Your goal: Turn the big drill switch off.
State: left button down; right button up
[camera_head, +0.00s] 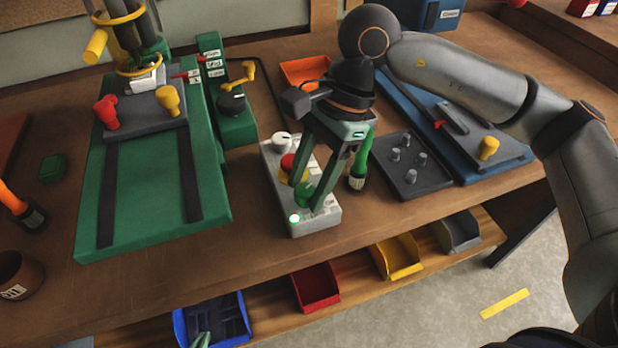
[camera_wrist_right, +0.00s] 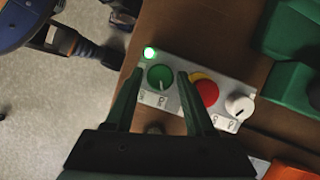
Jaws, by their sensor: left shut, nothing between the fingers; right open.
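A grey control box (camera_head: 318,221) stands near the table's front edge. It carries a green knob (camera_wrist_right: 160,77), a red button on a yellow base (camera_wrist_right: 205,92), a white knob (camera_wrist_right: 240,106) and a lit green lamp (camera_wrist_right: 150,53). Their labels are too small to read. My right gripper (camera_wrist_right: 160,73) is open and points down at the box, with one finger on each side of the green knob; contact is unclear. In the head view my right gripper (camera_head: 309,194) partly hides the knobs.
A green drill press (camera_head: 120,215) stands left of the box. A green-handled tool (camera_head: 360,165) and a dark plate with pegs (camera_head: 411,166) are to the right. Blue (camera_head: 236,302), red (camera_head: 316,288) and yellow (camera_head: 398,257) bins sit on a lower shelf.

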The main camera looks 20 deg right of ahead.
grip_shut()
dwell(0.3)
